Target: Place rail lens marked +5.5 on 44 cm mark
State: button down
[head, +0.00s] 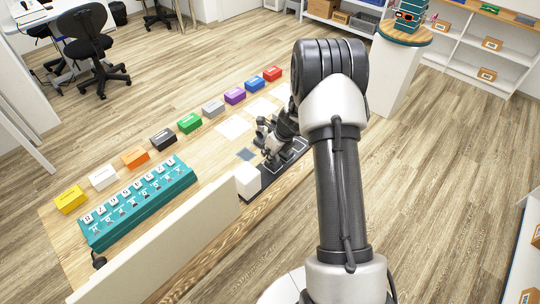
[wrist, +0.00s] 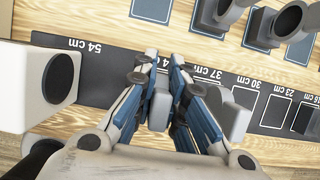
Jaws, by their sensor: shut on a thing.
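My gripper (head: 270,138) is over the dark rail on the table. In the wrist view its blue-grey fingers (wrist: 163,72) are closed around a small grey piece (wrist: 158,112), mostly hidden between them. I take it for the rail lens; no +5.5 marking is readable. The rail (wrist: 100,72) has upside-down labels, with 54 cm to the left of the fingers and 37 cm, 30 cm and 23 cm to the right. The fingers cover the label between 54 and 37 cm. I cannot tell whether the held piece touches the rail. The teal lens rack (head: 140,208) stands at the left.
A white block (head: 248,180) with a dark round opening (wrist: 61,77) stands at the rail's 54 cm end. Grey holders (wrist: 272,27) stand beyond the rail. A row of coloured boxes (head: 190,123) lines the table's far edge. A pale panel (head: 160,255) stands in front.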

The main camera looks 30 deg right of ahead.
jog(key=shift+r, duration=0.15)
jog(key=shift+f, duration=0.2)
jog(key=c, duration=1.7)
grip_release()
jog(key=shift+o, duration=0.2)
